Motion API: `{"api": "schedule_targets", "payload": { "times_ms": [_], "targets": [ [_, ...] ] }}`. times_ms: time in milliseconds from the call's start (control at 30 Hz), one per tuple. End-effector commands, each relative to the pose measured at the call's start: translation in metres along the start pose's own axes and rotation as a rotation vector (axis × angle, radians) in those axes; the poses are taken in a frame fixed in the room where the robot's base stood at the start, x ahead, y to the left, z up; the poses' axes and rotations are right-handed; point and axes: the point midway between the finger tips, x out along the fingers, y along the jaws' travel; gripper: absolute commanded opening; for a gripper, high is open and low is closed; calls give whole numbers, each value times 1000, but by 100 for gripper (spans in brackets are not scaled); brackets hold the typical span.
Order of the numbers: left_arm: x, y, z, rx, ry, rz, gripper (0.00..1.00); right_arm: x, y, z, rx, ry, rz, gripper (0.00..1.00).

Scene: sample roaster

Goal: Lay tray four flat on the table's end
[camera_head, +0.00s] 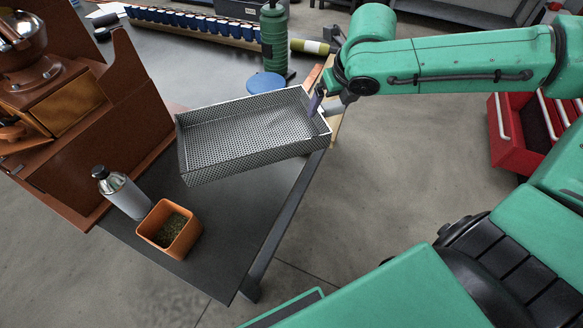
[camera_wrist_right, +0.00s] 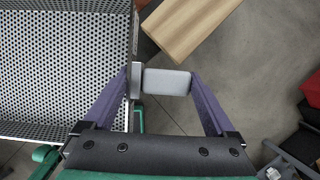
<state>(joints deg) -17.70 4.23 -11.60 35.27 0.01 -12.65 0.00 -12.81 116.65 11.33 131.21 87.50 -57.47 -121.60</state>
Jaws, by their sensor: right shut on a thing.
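A perforated metal tray (camera_head: 250,135) with raised walls is in the middle of the head view, over the dark table (camera_head: 215,262) near its right edge. I take it for tray four; no number shows. My right gripper (camera_head: 317,103) is at its right end, shut on a pale grip block (camera_wrist_right: 166,81) at the tray's wall. The tray (camera_wrist_right: 62,75) also fills the left of the right wrist view. It appears empty. I cannot tell whether its underside touches the table. My left gripper is not in view.
An orange cup (camera_head: 156,217) of dark grains and a steel bottle (camera_head: 124,192) stand close to the tray's lower left. A brown roaster (camera_head: 95,130) stands at left.

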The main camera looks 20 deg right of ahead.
Motion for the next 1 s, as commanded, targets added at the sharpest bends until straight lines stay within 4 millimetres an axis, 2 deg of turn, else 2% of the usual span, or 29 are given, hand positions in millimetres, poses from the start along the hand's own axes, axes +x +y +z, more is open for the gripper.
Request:
{"api": "schedule_targets", "payload": {
  "times_ms": [167,433,533,667,800,1000],
  "targets": [
    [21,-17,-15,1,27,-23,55,47,0,-22,1,7,-1,2],
    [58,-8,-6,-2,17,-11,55,128,0,-56,1,5,1,2],
    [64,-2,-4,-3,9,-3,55,143,0,-62,1,2,0,2],
    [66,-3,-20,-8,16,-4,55,158,0,-68,2,2,0,2],
    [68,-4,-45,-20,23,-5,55,181,0,-78,3,3,0,2],
    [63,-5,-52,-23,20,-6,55,182,0,-78,2,-1,0,2]
  ]
}}
